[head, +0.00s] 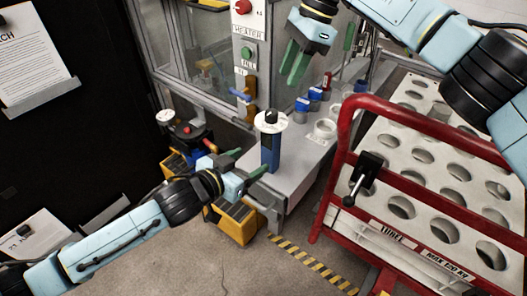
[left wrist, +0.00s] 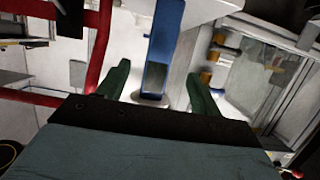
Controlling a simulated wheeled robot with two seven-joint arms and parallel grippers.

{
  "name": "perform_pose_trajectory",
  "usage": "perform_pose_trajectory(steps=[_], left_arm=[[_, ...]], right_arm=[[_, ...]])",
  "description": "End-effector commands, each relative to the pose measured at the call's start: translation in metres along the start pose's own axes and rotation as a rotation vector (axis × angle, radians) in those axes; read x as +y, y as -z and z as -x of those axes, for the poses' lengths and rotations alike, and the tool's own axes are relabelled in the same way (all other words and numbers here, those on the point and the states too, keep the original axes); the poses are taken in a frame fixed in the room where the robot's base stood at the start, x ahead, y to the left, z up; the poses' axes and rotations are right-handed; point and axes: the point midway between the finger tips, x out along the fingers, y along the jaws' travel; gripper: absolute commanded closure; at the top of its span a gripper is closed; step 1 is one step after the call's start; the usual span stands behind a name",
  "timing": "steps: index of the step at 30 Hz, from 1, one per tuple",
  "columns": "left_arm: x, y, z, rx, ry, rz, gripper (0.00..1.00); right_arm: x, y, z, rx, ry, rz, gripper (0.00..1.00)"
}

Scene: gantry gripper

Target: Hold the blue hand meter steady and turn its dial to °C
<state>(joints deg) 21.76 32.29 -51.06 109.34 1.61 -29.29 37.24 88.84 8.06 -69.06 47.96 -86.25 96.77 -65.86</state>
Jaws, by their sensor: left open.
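The blue hand meter (head: 270,158) stands upright on the light grey bench, with a white round dial (head: 271,121) with a dark knob at its top. My left gripper (head: 248,163) is open and low beside the meter, its green fingers pointing at it. In the left wrist view the blue meter (left wrist: 164,40) lines up between the two fingers of the left gripper (left wrist: 158,72); whether they reach around it I cannot tell. My right gripper (head: 294,66) is empty, above and to the right of the dial, its green fingers pointing down and apart. The dial's markings are too small to read.
The grey bench (head: 293,183) carries several blue-topped items and a white ring-shaped part (head: 325,129) behind the meter. A red-railed cart (head: 345,135) with a holed white top stands close on the right. A glass-panelled cabinet (head: 195,55) is behind. A yellow-black case (head: 237,226) sits below.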

Motion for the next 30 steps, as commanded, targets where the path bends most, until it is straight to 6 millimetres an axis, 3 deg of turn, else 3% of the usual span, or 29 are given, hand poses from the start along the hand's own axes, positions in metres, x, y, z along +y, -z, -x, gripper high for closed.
perform_pose_trajectory(steps=[6,15,21,30], left_arm=[[0.0,0.001,-0.043,0.0,0.001,0.001,0.35],[0.0,0.0,-0.086,-0.001,0.001,0.0,0.35],[0.0,0.0,-0.098,-0.001,0.001,0.0,0.35],[0.0,-0.001,-0.1,-0.001,0.001,0.0,0.35]], right_arm=[[0.0,0.0,0.0,0.0,0.0,0.0,0.64],[0.0,0.0,0.0,0.0,0.0,0.0,0.64],[0.0,0.0,0.0,0.0,0.0,0.0,0.64],[0.0,0.0,0.0,0.0,0.0,0.0,0.64]])
